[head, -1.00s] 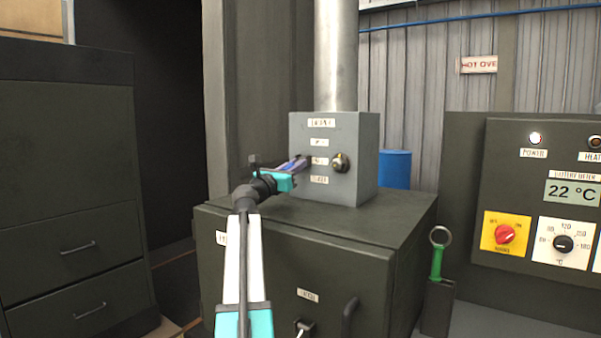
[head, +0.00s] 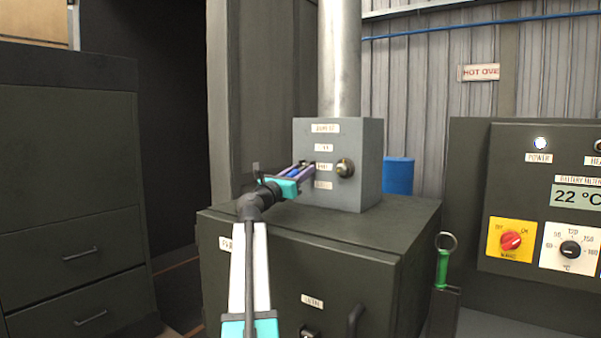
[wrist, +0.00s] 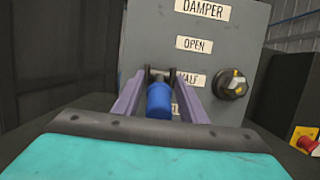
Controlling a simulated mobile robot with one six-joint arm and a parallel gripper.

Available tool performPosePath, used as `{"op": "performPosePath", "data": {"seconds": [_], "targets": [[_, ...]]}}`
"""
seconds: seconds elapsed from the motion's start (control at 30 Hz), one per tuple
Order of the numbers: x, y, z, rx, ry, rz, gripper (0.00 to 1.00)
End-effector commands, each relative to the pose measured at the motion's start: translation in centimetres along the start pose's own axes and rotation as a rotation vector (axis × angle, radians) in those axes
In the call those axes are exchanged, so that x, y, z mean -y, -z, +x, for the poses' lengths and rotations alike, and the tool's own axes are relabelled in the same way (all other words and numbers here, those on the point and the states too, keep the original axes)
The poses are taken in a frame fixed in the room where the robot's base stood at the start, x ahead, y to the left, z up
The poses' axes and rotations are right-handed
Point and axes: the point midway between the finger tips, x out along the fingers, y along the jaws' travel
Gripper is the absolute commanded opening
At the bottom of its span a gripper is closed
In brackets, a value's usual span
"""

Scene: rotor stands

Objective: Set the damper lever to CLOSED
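The damper box (head: 365,150) is a grey cabinet on a dark oven, with labels for OPEN (wrist: 194,45) and HALF (wrist: 190,79) above a mostly hidden lower label. Its round dark hub (head: 345,168) with a yellow mark sits right of the HALF label, also in the wrist view (wrist: 230,84). My gripper (head: 311,164), teal with purple fingers, reaches the box front left of the hub. In the wrist view its fingers (wrist: 161,75) stand either side of a blue cylinder (wrist: 159,98), apparently the lever's grip. Whether they press on it is unclear; the fingertips and lever arm are obscured.
The oven top (head: 405,215) is clear around the box, with a metal flue (head: 340,60) rising above. A control panel (head: 530,200) stands at right, and a green-handled tool (head: 442,268) is beside the oven. A blue drum (head: 398,176) is behind.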

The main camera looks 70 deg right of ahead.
Motion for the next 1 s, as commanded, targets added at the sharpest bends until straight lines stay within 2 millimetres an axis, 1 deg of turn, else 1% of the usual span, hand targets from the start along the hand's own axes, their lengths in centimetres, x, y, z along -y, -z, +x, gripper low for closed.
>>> {"op": "performPosePath", "data": {"seconds": [0.17,0.27,1.0], "targets": [[0.1,0.1,-0.8,0.000,0.000,0.000,0.38],[0.1,0.1,-1.6,0.000,0.000,0.000,0.38],[0.1,0.1,-11.3,0.001,-0.002,0.000,0.38]]}}
